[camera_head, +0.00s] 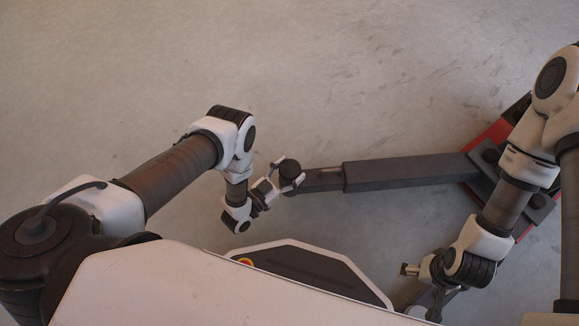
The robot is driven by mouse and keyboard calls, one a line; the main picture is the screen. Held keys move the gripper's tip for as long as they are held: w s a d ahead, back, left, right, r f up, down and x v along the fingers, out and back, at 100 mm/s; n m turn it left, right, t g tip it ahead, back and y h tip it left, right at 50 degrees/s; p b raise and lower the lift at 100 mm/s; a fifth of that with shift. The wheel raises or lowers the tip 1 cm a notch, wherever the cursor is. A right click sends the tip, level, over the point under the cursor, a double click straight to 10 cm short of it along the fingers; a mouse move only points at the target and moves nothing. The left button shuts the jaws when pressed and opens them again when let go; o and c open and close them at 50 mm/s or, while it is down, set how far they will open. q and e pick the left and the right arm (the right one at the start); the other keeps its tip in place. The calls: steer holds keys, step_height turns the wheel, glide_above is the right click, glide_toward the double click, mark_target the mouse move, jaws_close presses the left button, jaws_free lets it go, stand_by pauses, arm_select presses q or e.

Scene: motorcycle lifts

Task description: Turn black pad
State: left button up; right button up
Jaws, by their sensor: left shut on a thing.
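The black pad (290,169) is a small round dark disc at the left end of a long dark grey lift arm (405,172). My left gripper (287,178) comes in from the left and is shut on the pad, with its light fingers around the pad's sides. Part of the pad's underside and the joint below it are hidden by the fingers. My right gripper (420,290) is low at the right, well apart from the pad. Its fingers look spread and empty, and part of it is close to my body's edge.
The lift arm runs right to a red and dark lift base (487,140), partly hidden behind my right arm. The grey concrete floor (300,70) is bare beyond the arm and to its left.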

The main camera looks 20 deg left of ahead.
arm_select(q)
steer(key=shift+s+f+n+t+y+p, duration=0.1)
steer(key=shift+n+t+y+p, duration=0.25)
steer(key=shift+n+y, duration=0.55)
steer(key=shift+s+f+n+t+y+p, duration=0.15)
steer(key=shift+n+t+y, duration=0.35)
steer(key=shift+y, duration=0.7)
steer(key=shift+w, duration=0.1)
steer(key=o, duration=1.2)
steer(key=shift+a, duration=0.1)
steer(key=shift+c, duration=0.2)
steer(key=shift+w, duration=0.1)
